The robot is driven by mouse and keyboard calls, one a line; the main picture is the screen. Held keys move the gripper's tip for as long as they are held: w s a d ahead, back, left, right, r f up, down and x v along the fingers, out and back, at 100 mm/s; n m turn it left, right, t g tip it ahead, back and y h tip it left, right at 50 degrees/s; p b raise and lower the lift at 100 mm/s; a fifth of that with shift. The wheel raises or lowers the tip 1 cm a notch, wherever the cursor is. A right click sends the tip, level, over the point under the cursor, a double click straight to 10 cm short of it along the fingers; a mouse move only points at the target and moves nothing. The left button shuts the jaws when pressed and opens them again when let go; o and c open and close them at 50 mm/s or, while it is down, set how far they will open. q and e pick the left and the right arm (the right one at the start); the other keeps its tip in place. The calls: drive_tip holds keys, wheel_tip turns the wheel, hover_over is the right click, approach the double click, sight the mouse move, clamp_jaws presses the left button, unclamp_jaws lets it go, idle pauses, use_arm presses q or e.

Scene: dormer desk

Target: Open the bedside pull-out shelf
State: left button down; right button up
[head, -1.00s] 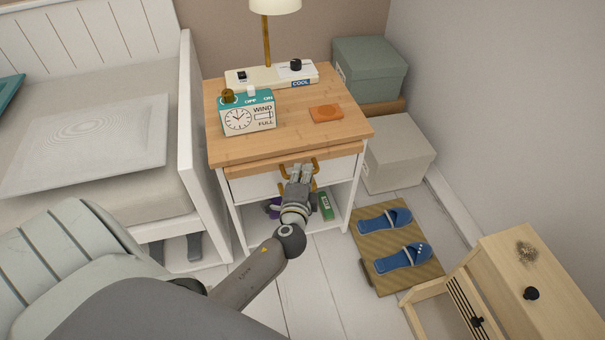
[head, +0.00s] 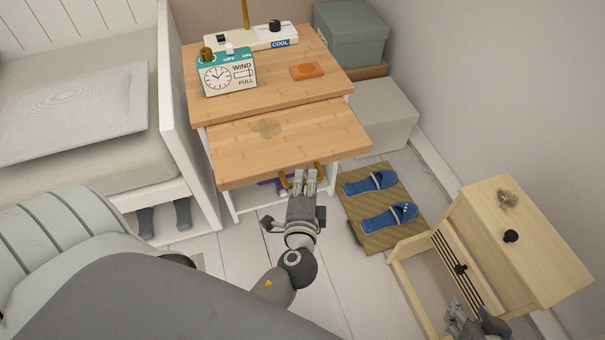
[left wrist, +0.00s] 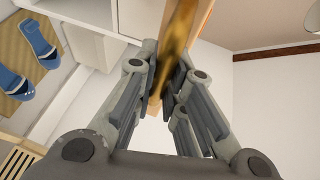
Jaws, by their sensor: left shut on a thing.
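The bedside pull-out shelf (head: 290,135), a wooden board with a dark stain, stands well out from under the top of the bedside table (head: 270,93). Its brass handle (head: 284,180) is at the front edge. My left gripper (head: 305,174) is shut on this handle; in the left wrist view the blurred brass handle (left wrist: 179,45) lies between the fingers. The fingers hide part of the handle. My right gripper (head: 476,322) shows at the bottom right, by the small wooden cabinet; its jaw opening is unclear.
A clock box (head: 228,75), an orange block (head: 307,71) and a white switch panel (head: 250,38) stand on the tabletop. The bed (head: 182,130) is close on the left. Blue slippers (head: 390,217) lie on a mat, right. A small wooden cabinet (head: 530,240) stands at the right.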

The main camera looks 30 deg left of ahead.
use_arm(q)
drive_tip(key=shift+d, duration=0.1)
drive_tip(key=c, duration=1.8)
unclamp_jaws()
drive_tip(key=shift+o, duration=0.2)
drive_tip(key=shift+s, duration=0.15)
drive_tip(key=v, duration=1.2)
